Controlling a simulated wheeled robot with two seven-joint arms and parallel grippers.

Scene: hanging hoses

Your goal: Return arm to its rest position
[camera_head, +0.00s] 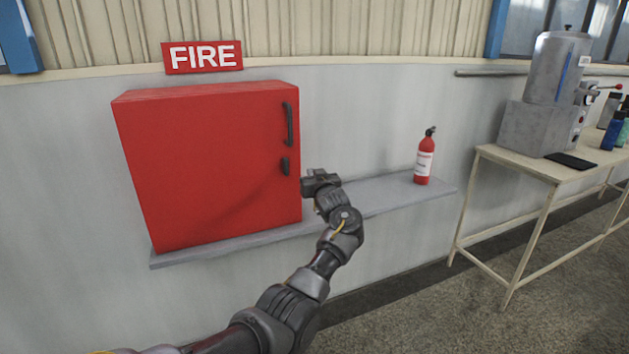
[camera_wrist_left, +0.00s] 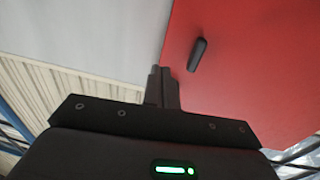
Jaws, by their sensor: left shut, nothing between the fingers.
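My left arm comes in from the lower left of the head view. Its gripper (camera_head: 318,178) is just right of the red fire cabinet (camera_head: 215,170), near the cabinet's right edge and above the grey shelf. In the left wrist view the fingers (camera_wrist_left: 163,72) are together with nothing between them, and the red cabinet door (camera_wrist_left: 250,70) fills the right side. A dark latch (camera_wrist_left: 197,54) on the door shows close to the fingertips but apart from them in the picture. The cabinet door is shut. My right gripper is not in view.
The cabinet stands on a grey shelf (camera_head: 390,194) along the wall. A red fire extinguisher (camera_head: 424,160) stands on the shelf's right end. A table (camera_head: 510,165) with a metal machine (camera_head: 548,90) is at the right. The floor (camera_head: 430,300) in front is clear.

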